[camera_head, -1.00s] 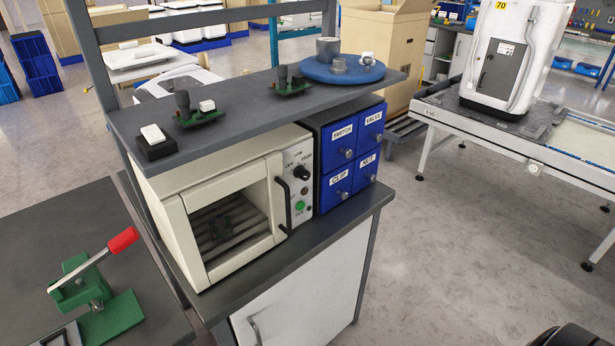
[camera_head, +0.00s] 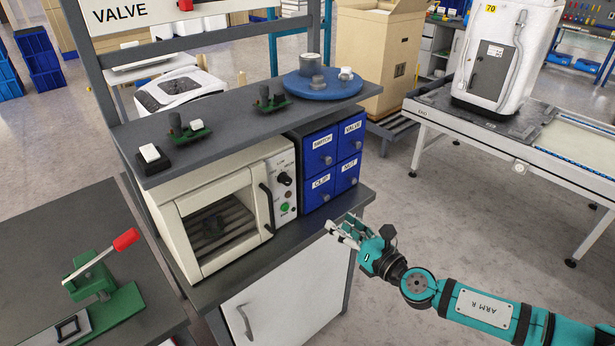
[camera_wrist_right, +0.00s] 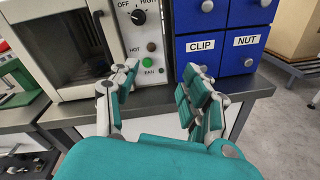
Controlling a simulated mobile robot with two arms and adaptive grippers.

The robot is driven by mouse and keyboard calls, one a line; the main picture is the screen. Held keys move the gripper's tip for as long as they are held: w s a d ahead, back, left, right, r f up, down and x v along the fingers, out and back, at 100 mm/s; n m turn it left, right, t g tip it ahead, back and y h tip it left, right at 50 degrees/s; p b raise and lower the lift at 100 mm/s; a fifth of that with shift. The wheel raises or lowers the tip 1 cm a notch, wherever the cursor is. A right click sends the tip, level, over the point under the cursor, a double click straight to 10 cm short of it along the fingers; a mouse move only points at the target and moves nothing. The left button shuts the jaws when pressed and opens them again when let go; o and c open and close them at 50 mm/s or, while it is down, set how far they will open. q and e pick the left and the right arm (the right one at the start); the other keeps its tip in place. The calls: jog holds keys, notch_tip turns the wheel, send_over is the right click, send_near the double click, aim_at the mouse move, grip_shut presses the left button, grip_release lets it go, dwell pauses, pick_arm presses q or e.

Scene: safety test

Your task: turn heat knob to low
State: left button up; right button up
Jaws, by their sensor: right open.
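The heat knob (camera_head: 285,179) is a black dial on the white front panel of the oven (camera_head: 187,235), right of the door handle. In the right wrist view the knob (camera_wrist_right: 138,17) is near the top edge, with "OFF" and "HIGH" printed by it. A dark button and a green button lie below it. My right gripper (camera_head: 340,229) is open and empty, in front of the bench edge, below and right of the knob and apart from it. In the right wrist view its fingers (camera_wrist_right: 160,85) are spread below the panel. My left gripper is not in view.
Blue labelled drawers (camera_head: 336,172) stand right of the oven. A grey shelf (camera_head: 240,120) above carries small parts and a blue round plate (camera_head: 322,88). A green lever press (camera_head: 95,280) is at left.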

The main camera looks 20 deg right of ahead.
notch_tip(320, 180, up, 4)
jog(key=s+a+r+n+y, duration=0.1)
jog(key=s+a+n, duration=0.1)
jog(key=n, duration=0.1)
jog(key=p, duration=0.3)
send_near(289, 182)
jog(key=w, duration=0.1)
jog(key=shift+y, duration=0.4)
jog(key=x, duration=0.9)
jog(key=shift+d+f, duration=0.1)
jog(key=shift+f, duration=0.05)
grip_shut()
